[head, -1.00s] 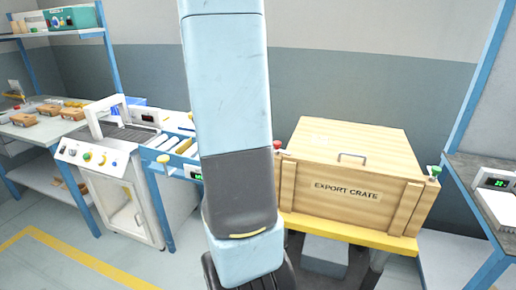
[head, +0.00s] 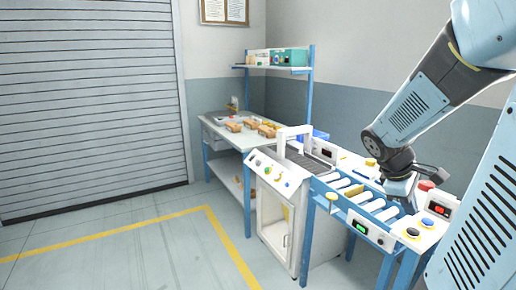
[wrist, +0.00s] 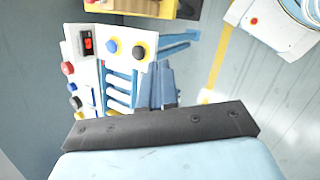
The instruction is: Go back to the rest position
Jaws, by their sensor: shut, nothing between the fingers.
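My arm comes in from the right in the head view and bends down over the right end of the roller conveyor (head: 375,206). My gripper (wrist: 161,88) is shut with nothing between its fingers in the wrist view. In the head view its end is small and partly hidden near the control panel, so I cannot tell whether it touches anything. In the wrist view the control panel (wrist: 122,47) with blue and yellow-ringed buttons lies just beside the fingers.
A white machine (head: 281,220) stands left of the conveyor. A workbench (head: 219,134) with several brown parts and an upper shelf (head: 288,70) is behind it. A grey roller shutter (head: 90,100) closes the left. The floor with yellow lines (head: 130,245) is clear.

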